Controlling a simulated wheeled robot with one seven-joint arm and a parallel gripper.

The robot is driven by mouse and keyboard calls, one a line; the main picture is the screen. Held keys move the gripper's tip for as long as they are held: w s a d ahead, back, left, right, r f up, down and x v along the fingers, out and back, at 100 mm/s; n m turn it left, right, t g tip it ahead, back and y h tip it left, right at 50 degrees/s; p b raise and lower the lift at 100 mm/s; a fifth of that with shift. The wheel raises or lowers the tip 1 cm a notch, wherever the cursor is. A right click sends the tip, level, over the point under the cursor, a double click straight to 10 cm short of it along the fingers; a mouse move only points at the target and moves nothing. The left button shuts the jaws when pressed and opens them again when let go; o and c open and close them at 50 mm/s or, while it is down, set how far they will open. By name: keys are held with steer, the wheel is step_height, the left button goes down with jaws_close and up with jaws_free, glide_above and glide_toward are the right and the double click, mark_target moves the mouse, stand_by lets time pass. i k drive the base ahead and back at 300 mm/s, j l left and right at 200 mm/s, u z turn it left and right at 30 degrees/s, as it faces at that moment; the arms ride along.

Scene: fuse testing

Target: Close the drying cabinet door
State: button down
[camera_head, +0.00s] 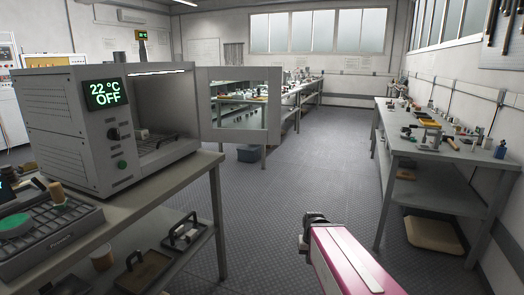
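The drying cabinet (75,112) is a grey box on the bench at the left, with a green display reading 22 °C OFF. Its door (205,124) stands wide open, swung out to the right of the cabinet, with a large window in it. The lit chamber is open to view, and a small item (143,134) rests on the rack inside. My gripper (316,218) is at the end of my pink and white arm at the lower middle. It is well to the right of the door and below it, touching nothing visible. Its fingers are too dark and small to read.
The cabinet's bench (190,170) has a lower shelf with trays. A tray with a green disc (14,226) sits at the lower left. Another workbench (440,150) stands along the right wall. The floor (325,150) between the benches is clear.

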mark_target(273, 74)
steer(key=i+l+z, duration=0.15)
steer(key=i, duration=0.75)
steer(key=i+l+z, duration=0.1)
steer(key=i, duration=0.85)
steer(key=i+u, duration=0.25)
steer(key=u, duration=0.15)
steer(key=i+l+u, duration=0.2)
steer(key=u, duration=0.2)
steer(key=i+u, duration=0.15)
steer(key=u, duration=0.35)
steer(key=i+l+u, duration=0.1)
steer(key=u, duration=0.4)
steer(key=i+l+u, duration=0.1)
steer(key=l+u, duration=0.15)
steer(key=u, duration=0.2)
steer(key=l+u, duration=0.2)
steer(key=u, duration=0.3)
steer(key=i+l+u, duration=0.1)
steer(key=l+u, duration=0.6)
steer(key=u, duration=0.2)
steer(key=l+u, duration=0.45)
steer(key=k+l+u, duration=0.55)
steer(key=k, duration=0.35)
steer(key=i+l, duration=0.05)
